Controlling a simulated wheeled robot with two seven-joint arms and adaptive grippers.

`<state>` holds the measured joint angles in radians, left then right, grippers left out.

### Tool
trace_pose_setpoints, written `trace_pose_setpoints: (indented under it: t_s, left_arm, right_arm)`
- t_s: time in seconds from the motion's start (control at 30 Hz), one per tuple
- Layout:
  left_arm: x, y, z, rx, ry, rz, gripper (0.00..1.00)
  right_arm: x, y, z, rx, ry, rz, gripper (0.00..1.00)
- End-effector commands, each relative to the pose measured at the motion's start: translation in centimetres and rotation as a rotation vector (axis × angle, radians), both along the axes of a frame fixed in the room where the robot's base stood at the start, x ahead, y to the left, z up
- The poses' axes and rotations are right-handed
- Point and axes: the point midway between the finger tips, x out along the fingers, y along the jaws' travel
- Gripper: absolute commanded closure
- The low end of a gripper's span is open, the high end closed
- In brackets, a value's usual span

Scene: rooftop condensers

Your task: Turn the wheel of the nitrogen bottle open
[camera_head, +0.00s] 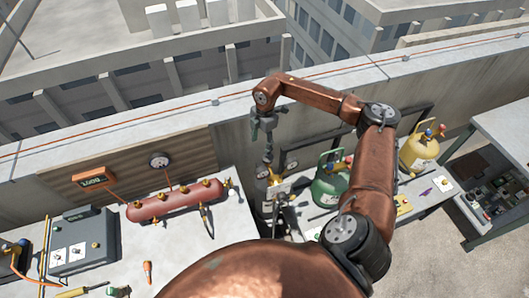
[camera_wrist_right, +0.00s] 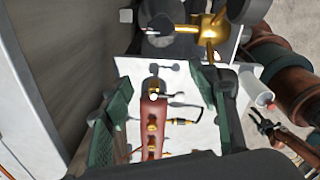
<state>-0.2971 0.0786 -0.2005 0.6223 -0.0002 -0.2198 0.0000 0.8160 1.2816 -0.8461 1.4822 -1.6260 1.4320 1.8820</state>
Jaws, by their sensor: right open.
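The nitrogen bottle (camera_head: 261,194) appears to be the dark cylinder standing in the gap between the two worktops, partly hidden by my right arm and gripper. A brass valve body (camera_head: 279,189) and round gauges sit at its top. The brass fitting also shows at the top of the right wrist view (camera_wrist_right: 208,31). The wheel itself is too small to make out clearly. My right gripper (camera_head: 268,157) points down just above the bottle's fittings. In the right wrist view its green-padded fingers (camera_wrist_right: 162,88) are apart, with nothing held between them. My left gripper is not in view.
A red manifold (camera_head: 175,201) with brass valves lies on the left worktop near a grey box (camera_head: 84,244). A green cylinder (camera_head: 329,182) stands right of the bottle, a yellow one (camera_head: 419,152) farther right. A parapet wall (camera_head: 230,108) runs behind.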

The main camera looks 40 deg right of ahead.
Motion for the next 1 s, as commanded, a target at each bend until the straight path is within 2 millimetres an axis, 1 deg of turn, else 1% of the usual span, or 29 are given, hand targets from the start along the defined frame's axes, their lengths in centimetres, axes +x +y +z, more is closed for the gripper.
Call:
trace_pose_setpoints:
  t_s: [0.03,0.1,0.23,0.37,0.47,0.6,0.8,1.0]
  left_arm:
    - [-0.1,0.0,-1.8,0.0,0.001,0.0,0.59]
    - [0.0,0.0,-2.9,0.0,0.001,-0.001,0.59]
    - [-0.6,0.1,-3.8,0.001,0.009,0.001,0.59]
    - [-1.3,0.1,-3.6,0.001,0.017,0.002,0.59]
    - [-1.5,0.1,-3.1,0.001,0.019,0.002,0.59]
    - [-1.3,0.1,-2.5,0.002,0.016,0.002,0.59]
    - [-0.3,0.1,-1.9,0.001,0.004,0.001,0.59]
    - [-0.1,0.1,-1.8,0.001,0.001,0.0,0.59]
  right_arm:
    - [-0.4,-2.6,-1.0,-0.063,0.025,-0.048,0.46]
    - [-0.9,-3.1,-2.2,-0.075,0.037,-0.062,0.46]
    - [-1.2,-3.7,-3.0,-0.076,0.039,-0.073,0.46]
    - [-1.4,-3.8,-3.8,-0.075,0.04,-0.076,0.46]
    - [-1.5,-3.7,-5.0,-0.073,0.042,-0.074,0.46]
    - [-1.4,-3.6,-7.3,-0.072,0.041,-0.073,0.46]
    - [-1.3,-3.5,-9.8,-0.071,0.041,-0.07,0.46]
    - [-1.2,-3.5,-10.7,-0.072,0.037,-0.069,0.46]
